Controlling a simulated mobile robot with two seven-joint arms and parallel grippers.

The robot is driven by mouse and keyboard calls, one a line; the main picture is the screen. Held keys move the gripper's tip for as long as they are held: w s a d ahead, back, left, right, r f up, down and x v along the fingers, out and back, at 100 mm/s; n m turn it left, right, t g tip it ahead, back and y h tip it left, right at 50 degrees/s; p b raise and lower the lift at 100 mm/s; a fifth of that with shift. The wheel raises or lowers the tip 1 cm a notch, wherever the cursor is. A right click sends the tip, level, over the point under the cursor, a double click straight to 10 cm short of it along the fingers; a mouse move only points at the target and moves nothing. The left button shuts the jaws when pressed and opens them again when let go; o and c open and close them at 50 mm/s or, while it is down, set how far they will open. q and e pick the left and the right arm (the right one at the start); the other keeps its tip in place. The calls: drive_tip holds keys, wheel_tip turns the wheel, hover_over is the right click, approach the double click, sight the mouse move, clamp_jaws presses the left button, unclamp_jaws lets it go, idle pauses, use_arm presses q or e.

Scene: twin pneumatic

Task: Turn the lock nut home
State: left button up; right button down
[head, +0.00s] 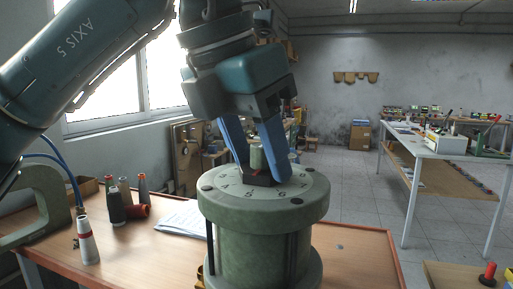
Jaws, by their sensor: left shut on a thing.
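The lock nut (258,179) is a dark, low piece on the top face of a green round pneumatic body (262,210), whose rim carries printed numbers and bolt heads. A short green post (257,157) stands up above the nut. My left gripper (262,173) comes down from above with two blue fingers, one on each side of the nut, and is shut on it. The fingers hide parts of the nut's sides. I cannot tell how tightly the nut sits against the face. My right gripper is not in view.
The green body stands at the front of a wooden bench (155,250). A green clamp-like frame (45,195) is at the far left. A white table (430,147) stands at right beyond open floor.

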use_arm(q)
drive_tip(key=c, duration=0.3)
